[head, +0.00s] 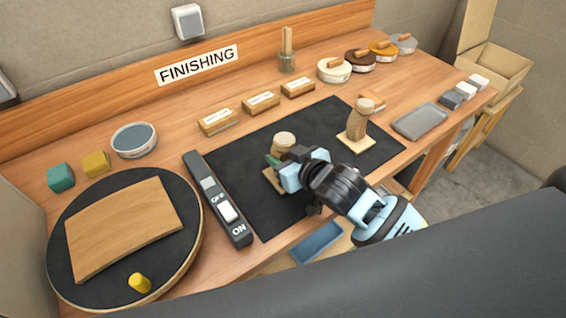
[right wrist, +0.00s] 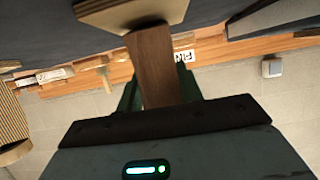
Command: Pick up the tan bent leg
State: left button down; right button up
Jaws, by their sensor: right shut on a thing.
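My right gripper (head: 280,168) is shut on a bent wooden leg over the left part of the black mat. The leg's round, pale tan top (head: 284,140) shows above the fingers, and a light base (head: 270,182) shows below. In the right wrist view the held leg (right wrist: 160,65) looks brown and shaded, between green fingers, with a pale plywood base (right wrist: 130,12) at its end. The fingers hide its middle. A second tan bent leg (head: 357,120) stands upright on a square base, right of the gripper and apart from it. My left gripper is not in view.
The black mat (head: 240,160) lies on the wooden bench. A black ON/OFF switch strip (head: 215,195) and a round turntable with a curved wood panel (head: 125,225) are left. A grey tray (head: 420,122) is right; labelled blocks (head: 261,102) and round tins (head: 334,70) stand behind.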

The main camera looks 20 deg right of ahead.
aim_at(283, 147)
jog(key=shift+c, duration=0.5)
jog(key=shift+r, duration=0.1)
